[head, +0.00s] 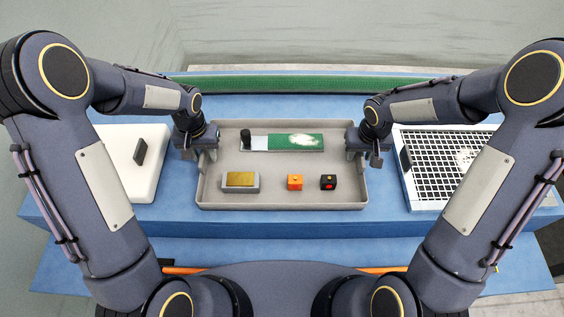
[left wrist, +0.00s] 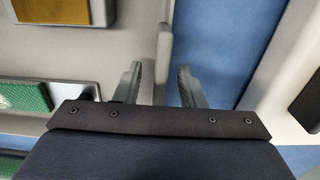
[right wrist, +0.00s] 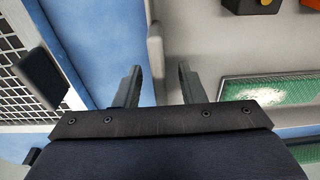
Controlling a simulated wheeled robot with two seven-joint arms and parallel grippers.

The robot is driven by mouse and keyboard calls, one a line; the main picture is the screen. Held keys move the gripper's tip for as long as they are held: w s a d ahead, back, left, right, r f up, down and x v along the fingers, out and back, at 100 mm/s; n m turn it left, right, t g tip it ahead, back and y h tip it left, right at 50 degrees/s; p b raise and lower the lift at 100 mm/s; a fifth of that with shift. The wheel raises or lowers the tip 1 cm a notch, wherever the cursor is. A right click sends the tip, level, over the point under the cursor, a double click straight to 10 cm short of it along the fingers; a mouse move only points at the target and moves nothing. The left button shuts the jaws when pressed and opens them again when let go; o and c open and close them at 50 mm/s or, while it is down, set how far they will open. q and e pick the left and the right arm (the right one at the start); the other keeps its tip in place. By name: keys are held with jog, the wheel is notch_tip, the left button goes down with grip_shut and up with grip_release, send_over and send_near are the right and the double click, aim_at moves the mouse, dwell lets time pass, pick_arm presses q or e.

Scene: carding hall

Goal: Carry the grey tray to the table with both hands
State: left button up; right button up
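The grey tray (head: 282,197) lies flat on the blue surface in the middle of the head view. It holds a green board with white fluff (head: 296,141), a grey block with a brownish-yellow top (head: 241,181), an orange cube (head: 295,182) and a black cube (head: 328,182). My left gripper (head: 206,155) is at the tray's left rim. Its open fingers (left wrist: 160,85) stand either side of that rim in the left wrist view. My right gripper (head: 363,157) is at the right rim, with its open fingers (right wrist: 158,85) either side of the rim in the right wrist view.
A white box with a dark handle (head: 120,185) stands left of the tray. A white-framed black grid (head: 437,175) with a dark handle lies to the right. A green strip (head: 300,84) runs along the back. Blue surface (head: 290,222) is bare in front of the tray.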

pick_arm(q)
grip_shut()
pick_arm(e)
grip_shut()
pick_arm(q)
jog(key=shift+r, duration=0.15)
pick_arm(e)
jog(key=shift+w+r, duration=0.1)
